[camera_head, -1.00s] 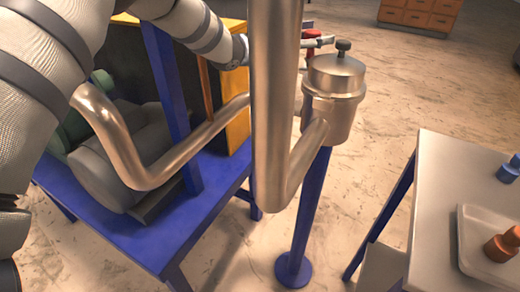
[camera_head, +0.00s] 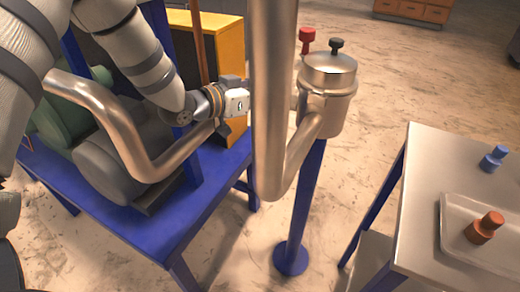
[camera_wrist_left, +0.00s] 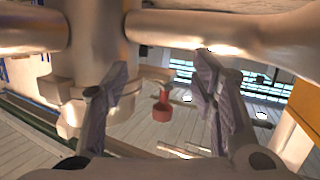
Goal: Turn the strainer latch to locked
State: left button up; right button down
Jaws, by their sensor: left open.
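The strainer (camera_head: 327,98) is a metal pot with a domed lid and a black knob (camera_head: 337,44) on top, standing on a blue post. A red handle (camera_head: 307,38) shows behind its lid on the left; I cannot tell whether it or the black knob is the latch. My left arm reaches in behind the pipes, with its wrist left of the vertical pipe and lower than the lid; the fingers are hidden there. In the left wrist view my left gripper (camera_wrist_left: 163,70) is open and empty. A red part (camera_wrist_left: 162,106) shows between its fingers, apart from them.
A thick vertical pipe (camera_head: 273,90) stands in front of my left gripper and bends up to the strainer. A blue bench (camera_head: 190,220) carries a grey and green machine. At right a table (camera_head: 425,165) holds a tray (camera_head: 450,225), an orange-red knob and a blue knob.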

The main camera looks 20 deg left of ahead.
pick_arm(q)
jog(key=s+f+n+g+y, duration=0.1)
jog(key=s+f, duration=0.2)
jog(key=f, duration=0.3)
jog(key=s+d+f+n+g+y, duration=0.1)
jog(key=s+f+g, duration=0.1)
jog(key=f, duration=0.4)
jog(key=shift+s+d, duration=0.2)
jog(key=shift+s, duration=0.7)
pick_arm(e)
jog(key=shift+s+d+f, duration=0.1)
jog(key=shift+s+f, duration=0.1)
jog(key=shift+s, duration=0.15)
